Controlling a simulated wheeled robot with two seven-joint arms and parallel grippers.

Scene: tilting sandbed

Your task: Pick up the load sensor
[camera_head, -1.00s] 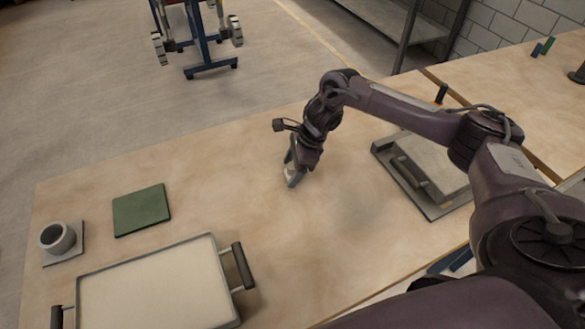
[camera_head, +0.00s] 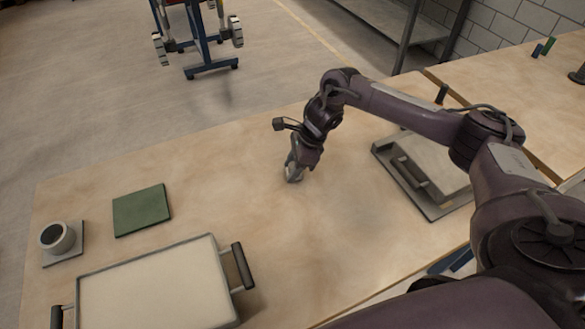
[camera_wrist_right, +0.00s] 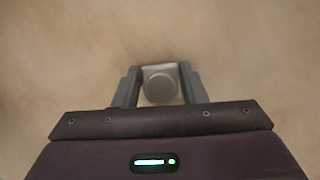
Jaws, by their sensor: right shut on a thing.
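The load sensor (camera_wrist_right: 160,84), a small grey block with a round raised face, is between the two fingers of my right gripper (camera_wrist_right: 159,90) in the right wrist view. My right gripper (camera_head: 293,172) is shut on it. In the head view the gripper points down at the middle of the wooden table (camera_head: 240,160), and the sensor is a small grey shape at the fingertips, mostly hidden. I cannot tell whether the sensor touches the table. My left gripper is not in view.
A sand tray (camera_head: 150,291) with dark handles stands at the front left. Another handled tray (camera_head: 440,205) lies right of my gripper. The table between is clear.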

